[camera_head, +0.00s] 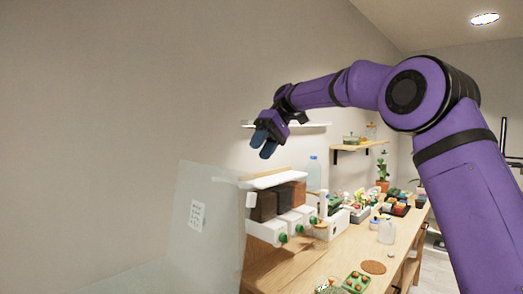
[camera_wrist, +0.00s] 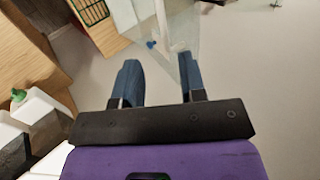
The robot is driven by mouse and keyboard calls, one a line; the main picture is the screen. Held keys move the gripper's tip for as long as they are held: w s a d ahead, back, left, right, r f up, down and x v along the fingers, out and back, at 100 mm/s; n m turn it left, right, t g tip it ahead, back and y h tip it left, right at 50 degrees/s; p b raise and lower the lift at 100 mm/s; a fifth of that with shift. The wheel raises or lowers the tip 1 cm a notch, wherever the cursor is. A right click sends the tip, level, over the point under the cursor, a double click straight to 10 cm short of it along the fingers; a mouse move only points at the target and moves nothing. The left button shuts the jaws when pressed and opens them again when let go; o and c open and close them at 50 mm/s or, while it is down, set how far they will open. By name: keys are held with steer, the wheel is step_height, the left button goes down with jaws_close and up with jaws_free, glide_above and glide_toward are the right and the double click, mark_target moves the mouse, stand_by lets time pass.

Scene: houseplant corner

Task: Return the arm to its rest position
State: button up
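My purple arm (camera_head: 470,185) reaches up from the lower right, then across to the left, high above the bench. My gripper (camera_head: 264,142) is at its far end, with its blue fingers pointing downward in front of the grey wall. In the wrist view my gripper (camera_wrist: 160,72) has its two blue fingers apart with nothing between them, so it is open and empty. It hangs above and to the left of the row of dispensers (camera_head: 290,222) and touches nothing that I can see.
A translucent panel (camera_head: 205,222) stands left of the bench. A wall shelf (camera_head: 359,146) is behind.

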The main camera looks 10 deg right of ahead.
steer(key=shift+s, duration=0.1)
steer(key=s+d+f+m+t+h, duration=0.1)
steer(key=s+d+m+t+h, duration=0.15)
steer(key=s, duration=0.65)
steer(key=s+d+f+m+t+h, duration=0.1)
steer(key=s+d+m+t+h, duration=0.2)
steer(key=s, duration=0.7)
steer(key=s+d+f+t, duration=0.1)
steer(key=s+d+f, duration=0.2)
steer(key=s, duration=0.3)
steer(key=s+d+f+m+t+h, duration=0.1)
steer(key=s+d+f+t, duration=0.1)
steer(key=s+d+f, duration=0.2)
steer(key=s+d+f+t, duration=0.2)
steer(key=s+d+f, duration=0.2)
steer(key=s, duration=0.4)
steer(key=shift+s+f+m, duration=0.3)
steer(key=shift+s+m, duration=0.05)
steer(key=shift+s, duration=0.05)
